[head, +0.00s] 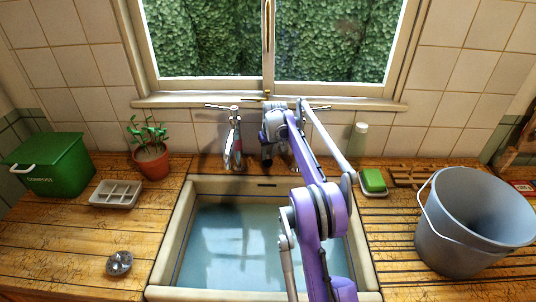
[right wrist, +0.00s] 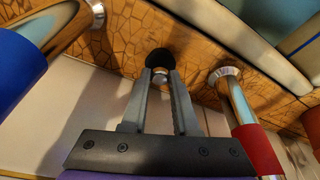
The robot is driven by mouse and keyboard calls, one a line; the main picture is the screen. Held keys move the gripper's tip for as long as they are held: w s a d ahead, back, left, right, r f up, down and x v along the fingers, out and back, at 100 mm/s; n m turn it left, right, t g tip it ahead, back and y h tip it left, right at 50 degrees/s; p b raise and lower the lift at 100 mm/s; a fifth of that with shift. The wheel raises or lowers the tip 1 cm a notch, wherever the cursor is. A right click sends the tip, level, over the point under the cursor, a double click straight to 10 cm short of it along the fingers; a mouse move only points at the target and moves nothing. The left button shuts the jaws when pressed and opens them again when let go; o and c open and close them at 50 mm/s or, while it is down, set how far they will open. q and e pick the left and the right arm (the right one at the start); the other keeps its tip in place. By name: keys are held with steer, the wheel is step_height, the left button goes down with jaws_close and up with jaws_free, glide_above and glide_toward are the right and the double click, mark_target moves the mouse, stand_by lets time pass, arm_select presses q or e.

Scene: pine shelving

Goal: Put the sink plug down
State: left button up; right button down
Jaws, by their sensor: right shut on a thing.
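My right gripper (head: 267,160) is behind the far rim of the sink, near the taps. In the right wrist view its two fingers (right wrist: 160,84) are closed on the small metal stem of a black, round sink plug (right wrist: 160,59). The plug sits at the fingertips, against the wooden worktop (right wrist: 120,45); I cannot tell whether it touches the wood. The pale sink (head: 168,262) holds bluish water. My left gripper is out of view.
Taps stand close by: one (head: 234,145) left of my gripper, and blue and red tap bodies (right wrist: 257,148) flank the fingers. A sponge (head: 373,180), grey bucket (head: 455,245), metal strainer (head: 119,263), divided tray (head: 104,203), plant pot (head: 152,163) and compost box (head: 55,170) stand around.

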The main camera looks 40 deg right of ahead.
steer(key=c, duration=0.7)
jaws_free()
steer(key=shift+f, duration=0.1)
steer(key=v, duration=1.2)
steer(key=shift+p, duration=0.4)
